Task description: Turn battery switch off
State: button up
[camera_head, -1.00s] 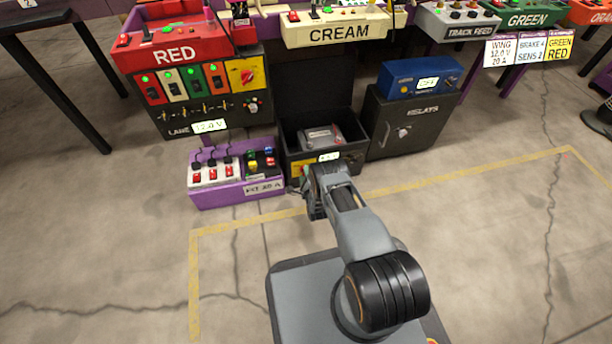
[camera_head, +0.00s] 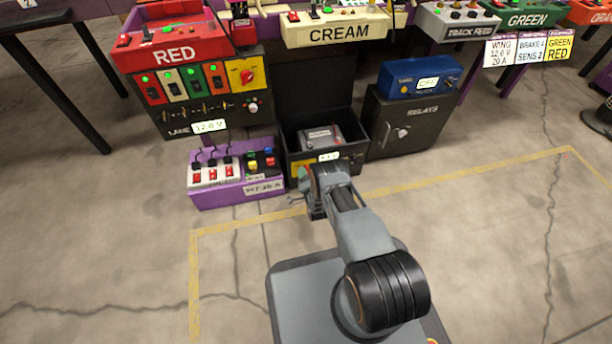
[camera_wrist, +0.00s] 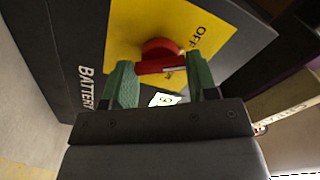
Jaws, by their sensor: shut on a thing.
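The battery switch is a red knob (camera_wrist: 160,52) on a yellow plate (camera_wrist: 205,38) marked OFF, on the front of the dark battery box. My gripper (camera_wrist: 162,75) shows in the wrist view as two green fingers, shut on the red knob, one on each side of it. In the head view the open battery box (camera_head: 355,154) holds a grey battery (camera_head: 322,135). My arm reaches to the box's front there and hides most of the yellow plate and the knob.
A purple switch panel (camera_head: 235,190) stands just left of the battery box. The black RELAYS cabinet (camera_head: 405,115) is close on its right. The RED console (camera_head: 180,50) is above left. Floor in front, inside the yellow tape, is clear.

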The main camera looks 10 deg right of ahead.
jog(key=shift+n, duration=1)
jog(key=o, duration=0.9)
jog(key=shift+o, duration=0.2)
jog(key=s+p, duration=0.5)
jog(key=s, duration=0.9)
jog(key=shift+p, duration=0.3)
jog(key=shift+w+r, duration=0.1)
